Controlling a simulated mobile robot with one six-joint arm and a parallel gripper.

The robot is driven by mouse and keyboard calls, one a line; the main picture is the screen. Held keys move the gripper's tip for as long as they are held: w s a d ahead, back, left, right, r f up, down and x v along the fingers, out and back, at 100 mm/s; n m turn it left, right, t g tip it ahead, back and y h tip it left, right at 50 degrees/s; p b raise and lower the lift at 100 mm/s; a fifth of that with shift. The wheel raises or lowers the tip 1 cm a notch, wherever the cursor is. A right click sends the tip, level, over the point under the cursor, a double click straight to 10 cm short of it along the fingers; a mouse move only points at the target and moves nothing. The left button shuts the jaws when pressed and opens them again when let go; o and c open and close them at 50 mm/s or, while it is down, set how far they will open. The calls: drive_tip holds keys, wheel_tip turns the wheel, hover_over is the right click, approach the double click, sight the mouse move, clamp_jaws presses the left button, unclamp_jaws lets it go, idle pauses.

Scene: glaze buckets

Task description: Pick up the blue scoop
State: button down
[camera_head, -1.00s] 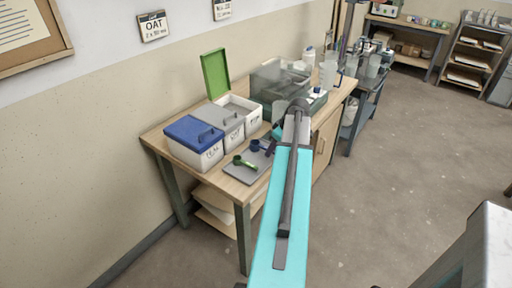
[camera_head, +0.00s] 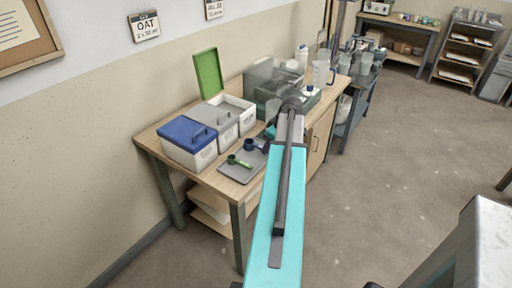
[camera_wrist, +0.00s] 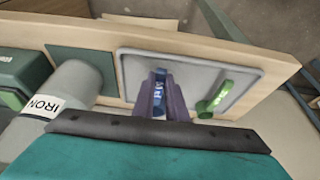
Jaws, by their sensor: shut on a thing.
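The blue scoop (camera_head: 254,145) is at the back of a grey tray (camera_head: 234,173) on the wooden table. In the wrist view the blue scoop (camera_wrist: 159,84) shows between the two dark fingers of my gripper (camera_wrist: 160,98), which is shut on it. The fingers hide part of the scoop, and I cannot tell whether it still touches the tray.
Bins stand behind the tray: one with a blue lid (camera_head: 187,132), one with a grey lid (camera_head: 214,121) and a white one with its green lid (camera_head: 208,74) raised. A grey container labelled IRON (camera_wrist: 68,92) stands left of the tray in the wrist view. Open floor lies right of the table.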

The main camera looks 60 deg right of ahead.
drive_tip(key=shift+r, duration=0.1)
drive_tip(key=shift+r+b, duration=0.45)
drive_tip(key=shift+r, duration=1.25)
drive_tip(key=s+d+r+b, duration=0.1)
drive_tip(key=s+d+b, duration=0.2)
drive_tip(key=s, duration=1.2)
drive_tip(key=shift+d+r, duration=0.2)
drive_tip(key=shift+d, duration=0.9)
drive_tip(key=shift+r, duration=0.15)
wheel_tip(320, 180, up, 8)
drive_tip(key=p, duration=0.5)
drive_tip(key=shift+s, duration=0.1)
